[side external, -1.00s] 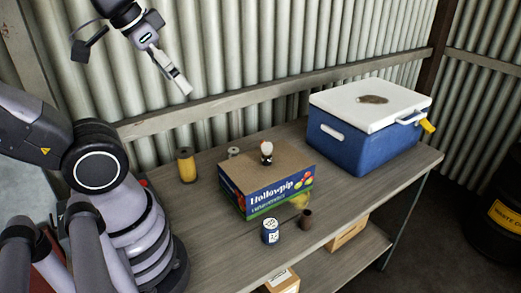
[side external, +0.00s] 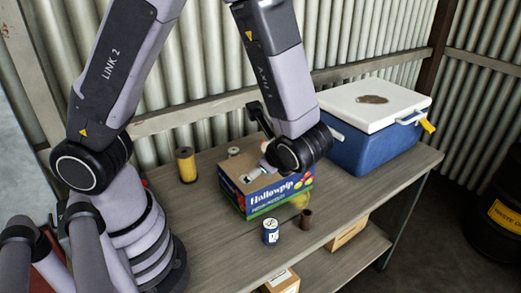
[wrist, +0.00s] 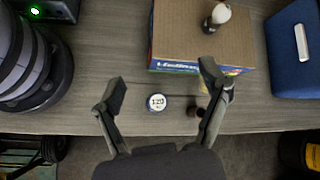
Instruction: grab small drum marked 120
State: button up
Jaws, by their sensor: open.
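The small drum (side external: 270,231) is blue with a white label and stands upright near the front edge of the workbench, before the printed box. From above in the wrist view, its white lid (wrist: 156,102) carries a dark number that looks like 120. My gripper (wrist: 164,84) is open and empty, above the bench, with the drum showing between its two fingers. In the side view my arm hides most of the gripper over the box.
A small brown cup (side external: 306,219) stands right of the drum, partly behind my right finger in the wrist view. The cardboard box (side external: 279,193) has a pale-topped brush (wrist: 217,17) on it. A blue cooler (side external: 365,147) and yellow spool (side external: 186,165) stand farther off.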

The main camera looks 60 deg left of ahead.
jog(key=d+f+m+t+y, duration=0.2)
jog(key=d+f+m+t, duration=0.1)
jog(key=f+m, duration=0.3)
jog(key=m+t, duration=0.4)
jog(key=m, duration=0.2)
send_near(270, 229)
jog(key=shift+h, duration=0.3)
jog(key=w+a, duration=0.1)
jog(key=a, duration=0.1)
jog(key=w+a, duration=0.1)
jog(key=shift+w+a+f, duration=0.3)
jog(key=shift+a+f, duration=0.1)
jog(key=shift+f, duration=0.25)
jog(key=shift+w+a+f, duration=0.15)
jog(key=shift+w+a, duration=0.05)
jog(key=shift+a, duration=0.05)
jog(key=x, duration=0.6)
jog(key=shift+w+a+f, duration=0.15)
jog(key=shift+w+a, duration=0.05)
